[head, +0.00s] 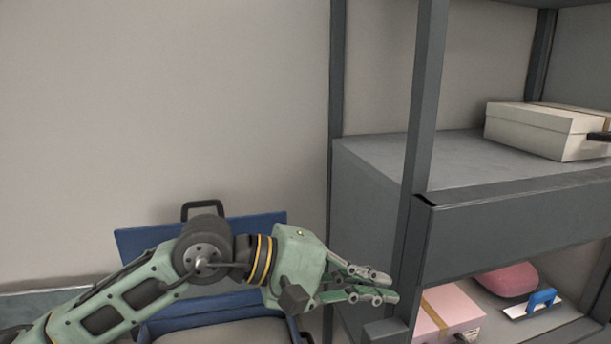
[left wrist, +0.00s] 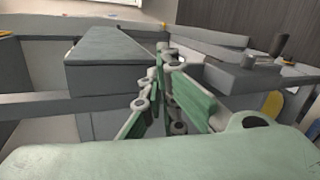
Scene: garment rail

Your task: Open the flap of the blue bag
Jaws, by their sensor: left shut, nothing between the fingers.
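The blue bag (head: 140,242) stands against the wall at the lower middle of the head view, partly hidden behind my left arm. A blue panel with a black handle (head: 203,206) on its top edge stands up and leans back; it looks like the raised flap. Below it, a blue rim (head: 205,306) borders a pale grey area, and the rest is cut off by the frame. My left gripper (head: 386,286) is shut and empty, right of the bag and apart from it, by the shelf post. Its fingers also show in the left wrist view (left wrist: 165,62). My right gripper is out of view.
A grey shelf unit (head: 425,100) stands at the right, its post close to my left fingertips. It holds a white box (head: 525,130), and lower down a pink box (head: 450,307), a pink rounded thing (head: 512,279) and a blue-handled tool (head: 541,300). The wall area above the bag is clear.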

